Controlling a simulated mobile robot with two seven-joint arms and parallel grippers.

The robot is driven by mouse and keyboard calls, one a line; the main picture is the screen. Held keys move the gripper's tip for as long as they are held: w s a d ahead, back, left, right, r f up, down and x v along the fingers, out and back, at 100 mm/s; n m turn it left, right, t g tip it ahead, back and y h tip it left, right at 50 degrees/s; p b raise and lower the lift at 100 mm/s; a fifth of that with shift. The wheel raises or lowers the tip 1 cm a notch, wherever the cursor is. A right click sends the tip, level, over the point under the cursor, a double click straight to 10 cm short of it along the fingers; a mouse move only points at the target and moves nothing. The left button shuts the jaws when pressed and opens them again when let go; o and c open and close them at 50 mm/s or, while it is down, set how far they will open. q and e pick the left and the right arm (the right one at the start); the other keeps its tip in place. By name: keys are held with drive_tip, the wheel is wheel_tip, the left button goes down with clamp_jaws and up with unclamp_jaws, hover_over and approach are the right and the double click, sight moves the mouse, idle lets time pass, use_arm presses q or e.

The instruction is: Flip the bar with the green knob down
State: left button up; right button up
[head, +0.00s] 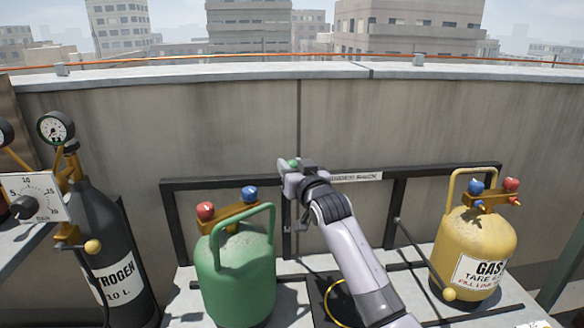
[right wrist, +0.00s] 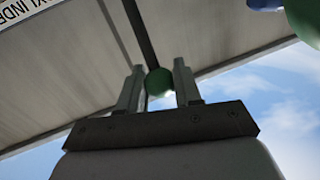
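The green knob (head: 294,163) shows at my right gripper (head: 288,168), in front of the parapet wall near the middle of the head view. A dark bar (right wrist: 143,35) runs away behind the knob in that view. In the head view the bar is mostly hidden by my right gripper and arm. My left gripper is not in view.
A green cylinder (head: 236,268) stands left of my right arm; a yellow gas cylinder (head: 478,240) stands right. A dark rack frame (head: 225,182) runs behind them. Another bar (head: 425,258) slopes down beside the yellow cylinder. A dark nitrogen cylinder (head: 95,225) and gauge panel (head: 35,197) stand left.

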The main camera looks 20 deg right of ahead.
clamp_jaws()
drive_tip(key=shift+s+a+f, duration=0.1)
drive_tip(key=shift+s+f, duration=0.2)
use_arm(q)
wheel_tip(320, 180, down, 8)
drive_tip(key=b, duration=0.8)
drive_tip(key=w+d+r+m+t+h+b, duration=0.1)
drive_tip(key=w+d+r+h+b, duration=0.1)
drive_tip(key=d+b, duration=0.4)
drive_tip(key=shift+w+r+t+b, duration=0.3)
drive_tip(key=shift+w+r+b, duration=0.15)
drive_tip(key=shift+b, duration=0.2)
use_arm(e)
drive_tip(key=s+a+f+n+t+y, duration=0.1)
drive_tip(key=s+f+t, duration=0.5)
drive_tip(key=s+f, duration=0.6)
drive_tip(key=shift+s+a+n+t, duration=0.45)
drive_tip(key=shift+a+n, duration=0.45)
drive_tip(key=shift+a, duration=0.45)
drive_tip(key=shift+f, duration=0.1)
drive_tip(key=o, duration=1)
unclamp_jaws()
